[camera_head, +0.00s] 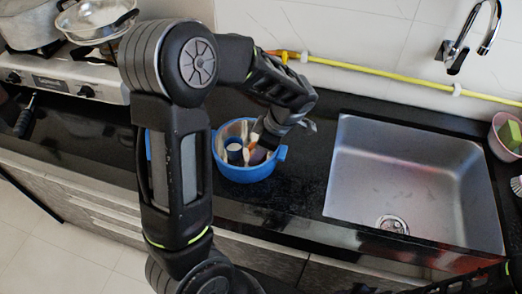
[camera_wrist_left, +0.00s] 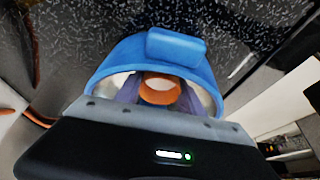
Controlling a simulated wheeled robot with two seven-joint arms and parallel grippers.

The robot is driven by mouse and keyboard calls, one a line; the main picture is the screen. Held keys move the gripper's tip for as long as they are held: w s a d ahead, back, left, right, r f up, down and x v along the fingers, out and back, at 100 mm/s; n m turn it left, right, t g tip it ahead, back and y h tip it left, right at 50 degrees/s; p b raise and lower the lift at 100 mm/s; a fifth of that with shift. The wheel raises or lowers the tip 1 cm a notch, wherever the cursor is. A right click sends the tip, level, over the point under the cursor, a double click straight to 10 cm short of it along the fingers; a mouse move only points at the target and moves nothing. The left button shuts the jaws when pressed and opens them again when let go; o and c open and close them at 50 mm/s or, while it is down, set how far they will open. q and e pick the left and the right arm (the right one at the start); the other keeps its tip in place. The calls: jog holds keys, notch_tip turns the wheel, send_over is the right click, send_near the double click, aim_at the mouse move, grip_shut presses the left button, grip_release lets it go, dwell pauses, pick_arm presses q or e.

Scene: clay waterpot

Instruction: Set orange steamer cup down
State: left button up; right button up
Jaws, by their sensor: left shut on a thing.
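A blue pot (camera_head: 246,173) with a side handle stands on the dark counter left of the sink. My left gripper (camera_head: 262,145) reaches down into it from above. In the left wrist view, my left gripper (camera_wrist_left: 158,97) is shut on the orange steamer cup (camera_wrist_left: 160,84), whose round rim shows between the fingers, inside the mouth of the blue pot (camera_wrist_left: 150,50). In the head view only a bit of orange shows beside the fingers. Whether the cup touches the pot's bottom is hidden. My right gripper is not in view.
A steel sink (camera_head: 405,180) lies to the right, with a faucet (camera_head: 470,40) above. A stove (camera_head: 60,80) with metal pans is at left. Counter between pot and sink is clear.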

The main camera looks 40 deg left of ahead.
pick_arm(q)
jog(key=o, duration=1.3)
jog(key=shift+f, duration=0.1)
jog(key=shift+r+p, duration=0.25)
jog(key=shift+p, duration=0.05)
jog(key=b+v, duration=0.1)
jog(key=v, duration=1.1)
jog(key=shift+a, duration=0.1)
